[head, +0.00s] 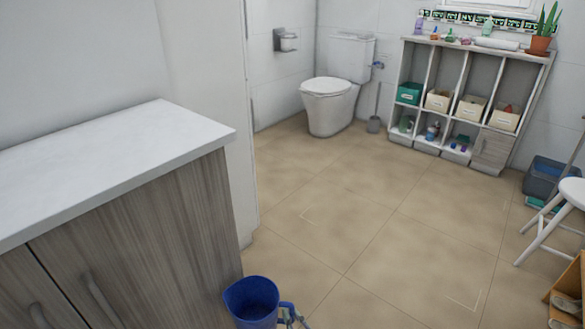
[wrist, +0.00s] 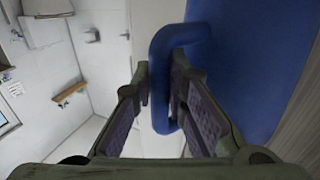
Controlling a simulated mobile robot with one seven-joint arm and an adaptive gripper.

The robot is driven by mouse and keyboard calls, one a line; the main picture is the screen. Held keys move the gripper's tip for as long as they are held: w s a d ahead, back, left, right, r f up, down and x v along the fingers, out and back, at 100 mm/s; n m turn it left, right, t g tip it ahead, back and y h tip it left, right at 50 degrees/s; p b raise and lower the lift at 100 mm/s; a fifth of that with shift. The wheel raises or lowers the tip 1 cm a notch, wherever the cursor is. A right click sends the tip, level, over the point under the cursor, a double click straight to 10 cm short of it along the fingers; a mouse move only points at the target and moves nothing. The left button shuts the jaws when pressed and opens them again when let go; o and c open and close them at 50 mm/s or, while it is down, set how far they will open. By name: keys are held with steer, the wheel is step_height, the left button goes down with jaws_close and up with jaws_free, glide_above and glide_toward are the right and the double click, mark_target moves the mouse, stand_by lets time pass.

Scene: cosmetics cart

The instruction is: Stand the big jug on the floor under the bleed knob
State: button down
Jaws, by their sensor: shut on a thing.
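The big jug (head: 252,300) is blue and open-topped, at the bottom edge of the head view beside the cabinet; its lower part is cut off. In the wrist view, the jug's blue body (wrist: 250,60) fills the upper right. My gripper (wrist: 160,88) is shut on the jug's handle, a blue loop between its two fingers. In the head view, only a small part of my gripper (head: 288,314) shows, at the handle on the jug's right side. I cannot make out the bleed knob in either view.
A wood-front cabinet (head: 140,225) with a white top stands left. Tiled floor (head: 350,215) is clear in the middle. A toilet (head: 330,105) and a shelf unit (head: 470,58) stand at the back. A white stool (head: 572,192) and a wooden box (head: 570,278) are at the right.

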steer(key=shift+w+a+f, duration=0.15)
steer(key=shift+f, duration=0.15)
